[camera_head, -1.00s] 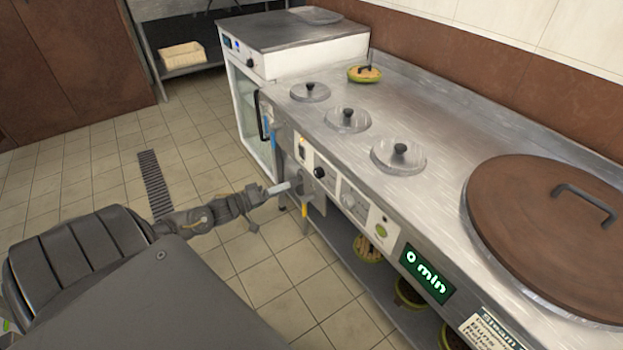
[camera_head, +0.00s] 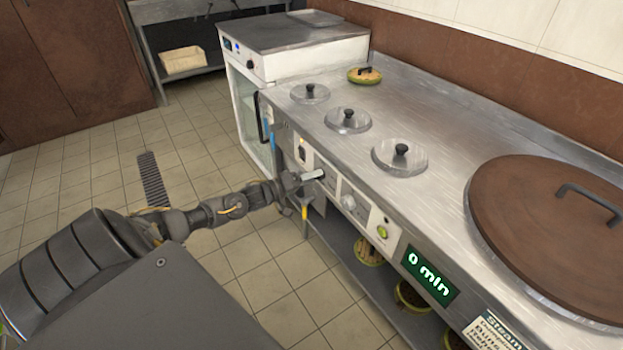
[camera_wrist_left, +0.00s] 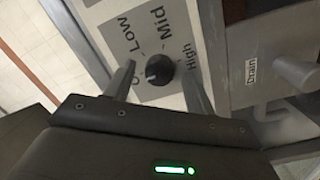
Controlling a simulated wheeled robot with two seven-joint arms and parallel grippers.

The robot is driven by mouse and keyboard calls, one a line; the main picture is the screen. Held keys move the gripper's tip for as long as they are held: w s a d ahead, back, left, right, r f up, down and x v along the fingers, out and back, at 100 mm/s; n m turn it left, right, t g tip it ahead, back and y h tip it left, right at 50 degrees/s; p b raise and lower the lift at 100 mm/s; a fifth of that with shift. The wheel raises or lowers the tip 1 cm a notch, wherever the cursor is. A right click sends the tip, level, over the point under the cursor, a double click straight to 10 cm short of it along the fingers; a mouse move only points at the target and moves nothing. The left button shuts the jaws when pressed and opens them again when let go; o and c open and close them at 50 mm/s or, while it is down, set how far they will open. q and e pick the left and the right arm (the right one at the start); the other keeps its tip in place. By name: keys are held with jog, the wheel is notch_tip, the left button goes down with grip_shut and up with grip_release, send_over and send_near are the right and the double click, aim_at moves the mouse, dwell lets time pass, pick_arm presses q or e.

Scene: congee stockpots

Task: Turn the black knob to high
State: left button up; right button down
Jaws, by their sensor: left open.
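The black knob (camera_wrist_left: 160,69) sits on a grey dial plate marked Low, Mid and High in the left wrist view. A small pale mark on it lies toward the lower left, on the side away from High. My left gripper (camera_wrist_left: 158,73) is open, with one finger on each side of the knob; whether they touch it I cannot tell. In the head view, my left gripper (camera_head: 314,175) is at the counter's front panel and hides the knob. My right gripper is not in view.
A silver knob (camera_head: 348,202), a green button (camera_head: 382,232) and a "0 min" display (camera_head: 430,274) line the front panel. Lidded pots (camera_head: 399,156) and a large brown lid (camera_head: 556,235) are on the counter. A Drain label (camera_wrist_left: 251,70) is beside the dial.

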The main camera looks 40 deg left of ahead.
pick_arm(q)
jog(key=shift+w, duration=0.15)
jog(key=shift+c, duration=0.2)
jog(key=c, duration=0.9)
